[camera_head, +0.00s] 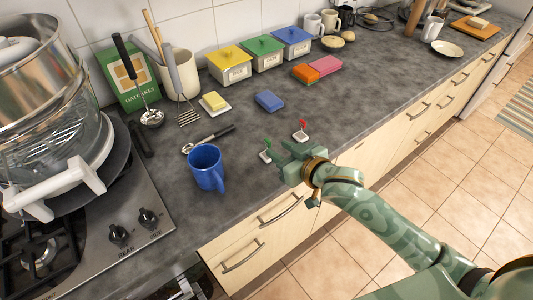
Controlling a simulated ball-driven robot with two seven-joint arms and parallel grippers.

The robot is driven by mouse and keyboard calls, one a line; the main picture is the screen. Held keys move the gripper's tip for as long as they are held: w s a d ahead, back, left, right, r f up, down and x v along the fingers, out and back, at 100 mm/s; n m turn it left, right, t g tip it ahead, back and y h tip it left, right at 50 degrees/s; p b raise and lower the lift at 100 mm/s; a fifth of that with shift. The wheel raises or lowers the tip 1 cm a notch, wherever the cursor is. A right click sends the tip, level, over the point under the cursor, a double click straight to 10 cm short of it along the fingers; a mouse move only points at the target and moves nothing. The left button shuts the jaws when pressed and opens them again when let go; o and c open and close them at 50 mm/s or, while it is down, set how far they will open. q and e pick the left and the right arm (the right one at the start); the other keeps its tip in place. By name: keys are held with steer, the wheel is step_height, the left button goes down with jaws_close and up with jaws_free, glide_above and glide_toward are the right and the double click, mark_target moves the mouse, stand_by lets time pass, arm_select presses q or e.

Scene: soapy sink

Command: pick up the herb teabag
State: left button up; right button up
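A small teabag with a green tag (266,154), which I take for the herb one, lies on the grey counter near its front edge. A second small teabag with a red tag (300,135) lies a little further back and to the right. My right gripper (277,153) is low over the counter, its fingers close beside the green-tagged teabag. The fingers look spread apart, with nothing seen held between them. Whether they touch the teabag cannot be told. My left gripper is not in view.
A blue sponge (269,101) lies behind. Yellow, green and blue lidded tins (265,53) line the wall. A stove (110,215) is at left. Counter to the right is fairly clear.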

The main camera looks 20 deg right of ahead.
mark_target(265, 141)
steer(key=shift+b+x, duration=0.3)
steer(key=shift+x, duration=0.9)
steer(key=x, duration=0.1)
steer(key=b+x, duration=0.1)
steer(key=x, duration=0.2)
steer(key=shift+w+a+r, duration=0.2)
steer(key=shift+w+a, duration=0.15)
steer(key=shift+a, duration=0.05)
steer(key=shift+c, duration=0.6)
jaws_close()
